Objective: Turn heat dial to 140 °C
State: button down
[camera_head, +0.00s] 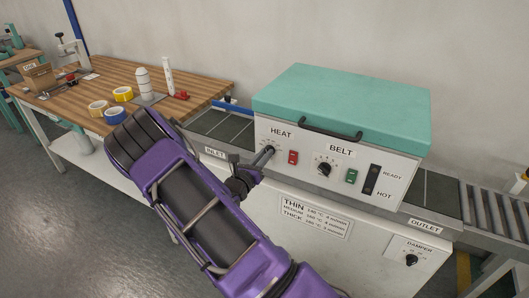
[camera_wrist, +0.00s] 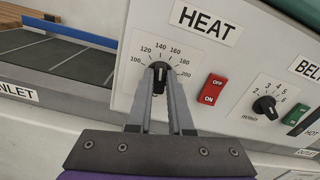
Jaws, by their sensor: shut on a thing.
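The heat dial (camera_wrist: 159,72) is a black knob under the HEAT label, with a printed scale from 100 to 200 around its top. Its pointer faces roughly upward, near the 140 to 160 marks; I cannot read it exactly. My gripper (camera_wrist: 160,86) is shut on the dial, one finger on each side. In the head view my gripper (camera_head: 264,157) reaches the panel below the HEAT label, and the fingers partly hide the dial.
A red ON/OFF switch (camera_wrist: 211,89) sits just right of the dial. The belt dial (camera_wrist: 264,105) and a green switch (camera_wrist: 297,113) are farther right. The machine has a teal lid (camera_head: 345,105). A wooden bench (camera_head: 130,75) with tape rolls stands left.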

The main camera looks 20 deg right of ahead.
jog(key=shift+n, duration=0.3)
jog(key=c, duration=0.8)
grip_release()
jog(key=v, duration=1.7)
jog(key=shift+s+a, duration=0.15)
jog(key=shift+a, duration=0.05)
